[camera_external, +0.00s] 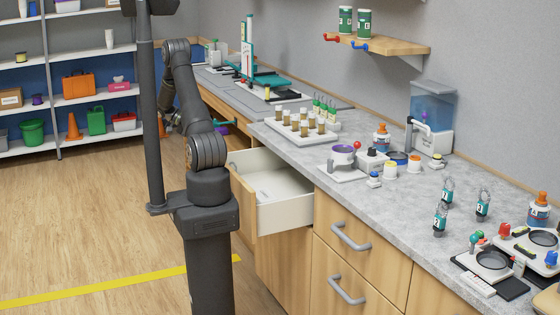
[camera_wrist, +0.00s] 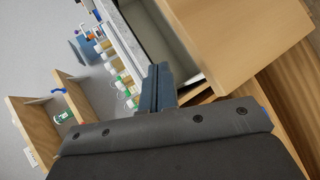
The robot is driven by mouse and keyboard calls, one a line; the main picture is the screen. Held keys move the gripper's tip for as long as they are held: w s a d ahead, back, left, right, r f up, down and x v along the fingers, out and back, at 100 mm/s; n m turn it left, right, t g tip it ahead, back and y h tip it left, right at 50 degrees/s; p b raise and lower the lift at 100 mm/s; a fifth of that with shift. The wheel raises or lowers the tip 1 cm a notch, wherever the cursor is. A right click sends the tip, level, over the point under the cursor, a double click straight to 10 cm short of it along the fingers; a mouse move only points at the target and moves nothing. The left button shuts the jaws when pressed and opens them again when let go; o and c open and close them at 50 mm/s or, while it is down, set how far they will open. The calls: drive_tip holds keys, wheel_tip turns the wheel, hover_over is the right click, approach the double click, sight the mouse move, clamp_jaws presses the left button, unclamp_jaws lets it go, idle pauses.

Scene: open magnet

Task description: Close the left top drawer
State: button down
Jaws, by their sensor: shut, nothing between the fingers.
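The left top drawer (camera_external: 284,200) stands pulled out from the wooden cabinet under the counter, its white inside showing and looking empty. Its wooden front (camera_external: 242,202) is partly hidden behind my arm. In the wrist view the drawer's wooden front (camera_wrist: 240,42) fills the upper right, with its grey-looking inside (camera_wrist: 158,32) beside it. My gripper (camera_wrist: 157,82) is shut and empty, its fingertips seen close to the drawer's edge in that view. I cannot tell whether they touch. In the external view my arm largely hides the gripper.
The counter (camera_external: 390,205) holds a vial rack (camera_external: 301,127), a small device with a purple bowl (camera_external: 344,158), several bottles and a clear-blue dispenser (camera_external: 431,112). Closed drawers with grey handles (camera_external: 350,237) lie right of the open one. The floor (camera_external: 90,220) left of the cabinet is clear.

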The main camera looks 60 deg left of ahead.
drive_tip(key=s+f+n+t+y, duration=0.2)
drive_tip(key=s+f+n+t, duration=0.3)
drive_tip(key=s+f+n, duration=0.45)
drive_tip(key=s+d+f+n+t+y, duration=0.4)
drive_tip(key=s+d+f+n+y, duration=0.3)
drive_tip(key=n, duration=1)
drive_tip(key=w, duration=1.4)
drive_tip(key=shift+d+h, duration=0.25)
drive_tip(key=shift+h, duration=0.15)
drive_tip(key=shift+w, duration=0.2)
drive_tip(key=w, duration=2.3)
drive_tip(key=shift+w, duration=0.95)
drive_tip(key=shift+w+r, duration=0.1)
drive_tip(key=shift+w, duration=0.05)
drive_tip(key=shift+a, duration=0.1)
